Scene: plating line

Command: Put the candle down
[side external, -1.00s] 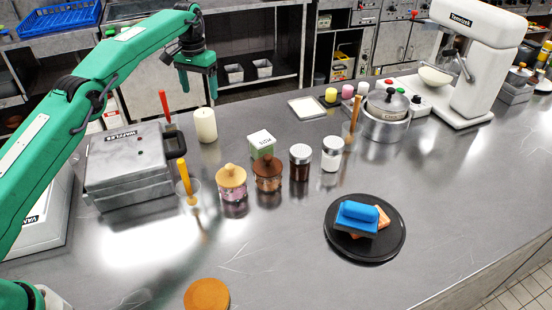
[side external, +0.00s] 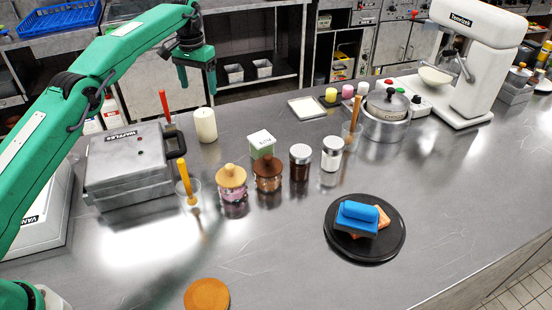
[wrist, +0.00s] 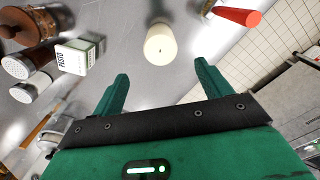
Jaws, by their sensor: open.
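A cream pillar candle (side external: 205,125) stands upright on the steel counter, to the right of the waffle iron. In the wrist view the candle (wrist: 160,43) lies beyond my fingertips, roughly in line with the gap between them. My gripper (side external: 196,88) hangs above and behind the candle, clear of it. Its green fingers (wrist: 160,82) are spread apart, with nothing between them.
The waffle iron (side external: 128,165) stands left of the candle, with a red handle (side external: 165,106) behind. A green-and-white box (side external: 262,144) and several jars (side external: 232,183) stand to the right. A black plate (side external: 390,243) holds a blue-topped item. The front counter is largely clear.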

